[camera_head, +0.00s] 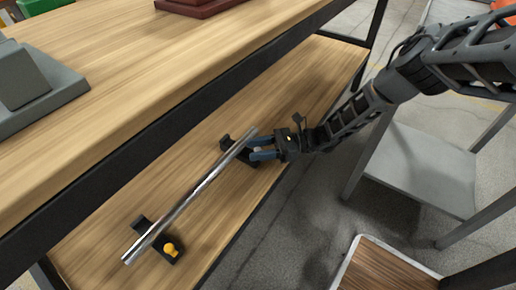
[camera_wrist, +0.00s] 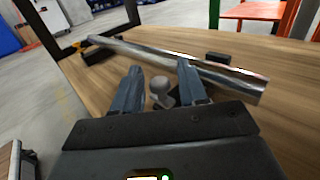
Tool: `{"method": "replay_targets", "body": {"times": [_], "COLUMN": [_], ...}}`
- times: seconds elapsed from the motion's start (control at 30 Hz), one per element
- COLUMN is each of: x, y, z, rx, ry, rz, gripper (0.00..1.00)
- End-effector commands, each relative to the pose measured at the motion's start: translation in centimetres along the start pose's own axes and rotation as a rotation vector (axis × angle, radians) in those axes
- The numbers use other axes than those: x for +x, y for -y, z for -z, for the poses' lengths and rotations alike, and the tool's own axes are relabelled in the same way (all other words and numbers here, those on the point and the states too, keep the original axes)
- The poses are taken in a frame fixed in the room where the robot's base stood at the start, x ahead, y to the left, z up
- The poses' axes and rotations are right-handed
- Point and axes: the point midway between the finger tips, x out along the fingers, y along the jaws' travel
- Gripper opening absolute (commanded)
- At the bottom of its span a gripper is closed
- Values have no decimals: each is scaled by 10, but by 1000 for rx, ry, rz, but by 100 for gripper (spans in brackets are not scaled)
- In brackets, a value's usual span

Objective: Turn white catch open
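The white catch (camera_wrist: 161,92) shows in the wrist view as a pale grey round knob on a stem, between my two fingers. In the head view I cannot make it out behind the fingers. My gripper (camera_head: 262,148) is open, its blue-grey fingers (camera_wrist: 160,85) on either side of the knob with gaps visible. The fingertips are at the near side of a metal rod (camera_head: 190,198), which also shows in the wrist view (camera_wrist: 190,62). The rod lies across two black brackets, one by my gripper (camera_head: 226,142) and one (camera_head: 142,222) with a yellow catch (camera_head: 170,249).
The brackets are on a wooden lower shelf (camera_head: 120,205). The upper wooden tabletop (camera_head: 150,60) with its dark edge beam runs above it. A grey stand (camera_head: 420,165) is at the right, and a wood-topped piece (camera_head: 380,268) at the bottom. Shelf surface around the rod is clear.

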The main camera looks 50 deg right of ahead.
Motion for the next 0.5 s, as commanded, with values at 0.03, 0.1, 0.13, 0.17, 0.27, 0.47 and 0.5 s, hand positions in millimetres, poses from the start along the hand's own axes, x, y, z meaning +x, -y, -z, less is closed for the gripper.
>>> {"method": "replay_targets", "body": {"times": [0.03,0.1,0.13,0.17,0.27,0.47,0.5], "x": [0,1,0,0,-6,-37,-44], "y": [0,0,0,0,0,0,0], "z": [0,0,0,-1,-1,-1,-1], "rx": [0,0,0,0,0,0,0], "ry": [1,2,2,2,1,-1,-1], "rz": [-1,-1,-1,-1,0,2,1], "gripper": [42,42,42,42,42,42,42]}}
